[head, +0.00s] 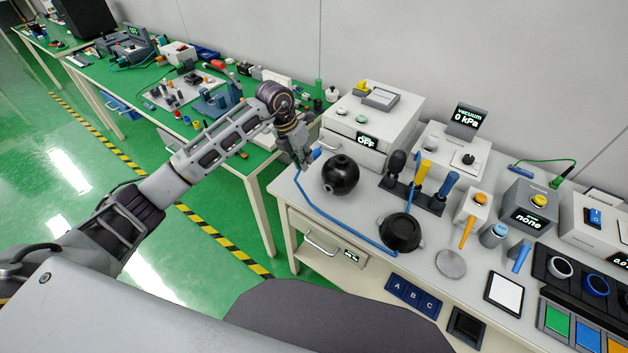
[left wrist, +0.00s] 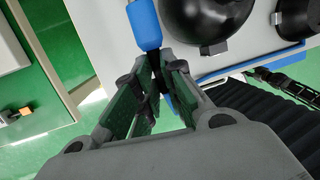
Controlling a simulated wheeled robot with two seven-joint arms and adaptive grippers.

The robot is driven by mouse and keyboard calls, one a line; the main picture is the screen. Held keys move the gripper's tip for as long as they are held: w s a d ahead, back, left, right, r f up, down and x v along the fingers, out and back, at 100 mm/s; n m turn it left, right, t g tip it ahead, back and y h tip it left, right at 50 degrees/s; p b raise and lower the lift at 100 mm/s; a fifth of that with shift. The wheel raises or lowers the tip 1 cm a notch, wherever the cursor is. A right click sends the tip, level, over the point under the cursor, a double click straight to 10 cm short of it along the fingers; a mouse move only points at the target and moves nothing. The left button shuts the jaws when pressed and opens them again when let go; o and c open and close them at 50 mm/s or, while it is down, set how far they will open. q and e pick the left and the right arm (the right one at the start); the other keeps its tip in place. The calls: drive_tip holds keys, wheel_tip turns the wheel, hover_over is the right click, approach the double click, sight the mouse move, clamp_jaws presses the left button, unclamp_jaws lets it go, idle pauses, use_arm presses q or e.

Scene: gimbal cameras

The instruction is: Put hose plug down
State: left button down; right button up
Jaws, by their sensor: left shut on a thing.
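My left gripper (head: 304,160) reaches over the left edge of the white bench (head: 318,228). In the left wrist view its green-padded fingers (left wrist: 162,78) close together at the tips, shut on the hose plug. The plug's blue body (left wrist: 146,24) sticks out beyond the fingertips; its blue end also shows in the head view (head: 316,153). A blue hose (head: 335,223) runs along the bench from near the gripper to a black hemisphere (head: 402,233). A black sphere (head: 341,176) stands right of the gripper. My right gripper is out of sight.
A white box reading OFF (head: 366,120) stands behind the sphere. A holder with several handles (head: 412,194) is to its right. A vacuum display reads 0 kPa (head: 468,118). A cluttered green table (head: 186,131) is on the left, past a gap.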

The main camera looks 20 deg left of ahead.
sight(307, 186)
use_arm(q)
wheel_tip(307, 186, down, 4)
drive_tip(key=shift+r, duration=0.15)
drive_tip(key=shift+f, duration=0.7)
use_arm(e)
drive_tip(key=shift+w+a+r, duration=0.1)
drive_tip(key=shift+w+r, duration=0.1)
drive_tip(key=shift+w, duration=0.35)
use_arm(q)
drive_tip(key=shift+f, duration=0.1)
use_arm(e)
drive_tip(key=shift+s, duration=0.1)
use_arm(q)
drive_tip(key=shift+f, duration=1.55)
drive_tip(key=shift+f+p, duration=0.2)
drive_tip(key=shift+p, duration=0.1)
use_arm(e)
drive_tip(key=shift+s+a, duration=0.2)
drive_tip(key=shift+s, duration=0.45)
